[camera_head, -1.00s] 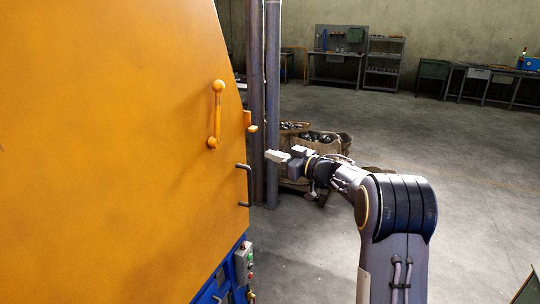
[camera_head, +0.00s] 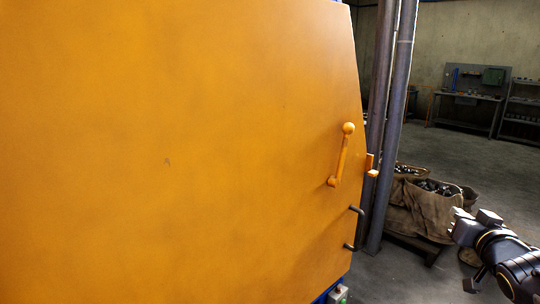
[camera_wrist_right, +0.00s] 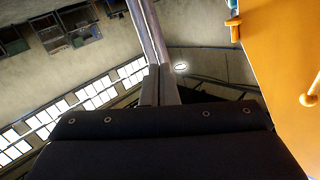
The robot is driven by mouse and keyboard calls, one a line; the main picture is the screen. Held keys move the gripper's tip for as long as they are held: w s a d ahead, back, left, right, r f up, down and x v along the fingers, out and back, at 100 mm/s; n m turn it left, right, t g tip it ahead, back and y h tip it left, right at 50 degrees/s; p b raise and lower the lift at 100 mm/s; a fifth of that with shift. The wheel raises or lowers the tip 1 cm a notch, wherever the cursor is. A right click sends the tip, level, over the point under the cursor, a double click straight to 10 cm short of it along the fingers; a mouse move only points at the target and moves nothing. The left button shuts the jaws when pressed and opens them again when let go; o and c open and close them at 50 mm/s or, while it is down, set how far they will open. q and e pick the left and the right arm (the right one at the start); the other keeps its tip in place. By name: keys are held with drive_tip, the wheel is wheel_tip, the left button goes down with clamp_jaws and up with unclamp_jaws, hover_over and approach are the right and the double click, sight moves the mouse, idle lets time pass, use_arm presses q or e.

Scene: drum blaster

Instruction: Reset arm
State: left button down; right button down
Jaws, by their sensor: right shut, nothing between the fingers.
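My right gripper (camera_head: 462,216) is at the lower right of the head view, shut and empty. It is in front of the sacks and apart from the orange machine door (camera_head: 180,150). In the right wrist view my gripper's fingers (camera_wrist_right: 158,85) point up, together, towards the pipes and wall. The door's orange handle (camera_head: 341,155) is to the left of the gripper in the head view. The handle's end also shows at the right edge of the wrist view (camera_wrist_right: 311,100). My left gripper is in neither view.
Two vertical metal pipes (camera_head: 388,120) stand beside the door's right edge. Sacks of metal parts (camera_head: 432,210) sit on a low stand behind my gripper.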

drive_tip(key=s+a+f+n+g+y, duration=0.1)
drive_tip(key=s+a+f+g+y, duration=0.1)
drive_tip(key=s+a+f, duration=0.3)
drive_tip(key=s+a+f+g+y+p, duration=0.1)
drive_tip(key=s+a+f+g, duration=0.3)
drive_tip(key=s+a, duration=0.6)
drive_tip(key=s+a+f+n+g+y+p, duration=0.1)
drive_tip(key=s+a+f+g+y, duration=0.2)
drive_tip(key=s, duration=1)
drive_tip(key=a+f+g, duration=0.2)
drive_tip(key=a, duration=0.2)
drive_tip(key=shift+s+a+f+n, duration=0.15)
drive_tip(key=shift+s+f+n, duration=0.1)
drive_tip(key=shift+f+n, duration=0.05)
